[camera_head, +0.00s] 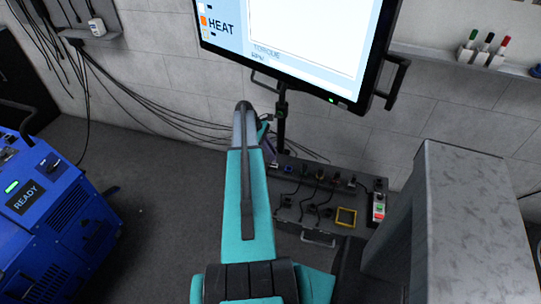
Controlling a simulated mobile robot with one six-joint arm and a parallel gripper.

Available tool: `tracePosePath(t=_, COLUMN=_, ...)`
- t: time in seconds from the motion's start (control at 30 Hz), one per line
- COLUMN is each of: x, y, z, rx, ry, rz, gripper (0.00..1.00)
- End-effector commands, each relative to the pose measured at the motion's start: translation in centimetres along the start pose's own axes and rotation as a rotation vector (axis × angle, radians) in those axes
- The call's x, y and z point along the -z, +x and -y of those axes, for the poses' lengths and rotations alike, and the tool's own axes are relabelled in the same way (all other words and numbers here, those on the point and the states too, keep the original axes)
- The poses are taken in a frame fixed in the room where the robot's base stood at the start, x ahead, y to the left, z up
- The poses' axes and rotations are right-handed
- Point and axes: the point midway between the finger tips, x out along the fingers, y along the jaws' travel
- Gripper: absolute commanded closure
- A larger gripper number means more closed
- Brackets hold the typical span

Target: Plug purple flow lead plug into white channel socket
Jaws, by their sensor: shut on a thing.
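My gripper (269,150) is small in view beside the upper end of my teal arm, partly hidden by it. It is shut on the purple flow lead plug, of which only a small purplish patch (267,145) shows. The gripper is over the left back end of a dark connector panel (325,222). A row of small sockets and plugs runs along the panel's back. A small pale spot (274,165) just below the gripper may be the white channel socket; its identity and any contact with the plug cannot be told.
A blue socket or plug (288,169) and several dark leads are on the panel, with a yellow square frame (346,217) and a button box (379,206) at right. A monitor (300,45) hangs above. A grey cabinet (470,220) stands right, a blue machine (60,235) left.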

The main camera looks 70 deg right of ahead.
Motion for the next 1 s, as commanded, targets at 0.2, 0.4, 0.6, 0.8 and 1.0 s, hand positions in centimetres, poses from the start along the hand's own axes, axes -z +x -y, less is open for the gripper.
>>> tracePosePath(t=0.2, x=0.29, y=0.51, z=-0.35, rx=0.000, ry=0.000, rz=0.000, gripper=1.00)
tracePosePath(t=0.4, x=0.43, y=0.77, z=-0.33, rx=-0.001, ry=0.000, rz=0.000, gripper=1.00)
tracePosePath(t=0.6, x=0.43, y=0.79, z=-0.31, rx=0.000, ry=0.000, rz=0.000, gripper=1.00)
tracePosePath(t=0.8, x=0.42, y=0.79, z=-0.31, rx=0.000, ry=0.000, rz=0.000, gripper=1.00)
tracePosePath(t=1.0, x=0.40, y=0.76, z=-0.32, rx=0.001, ry=-0.001, rz=0.006, gripper=1.00)
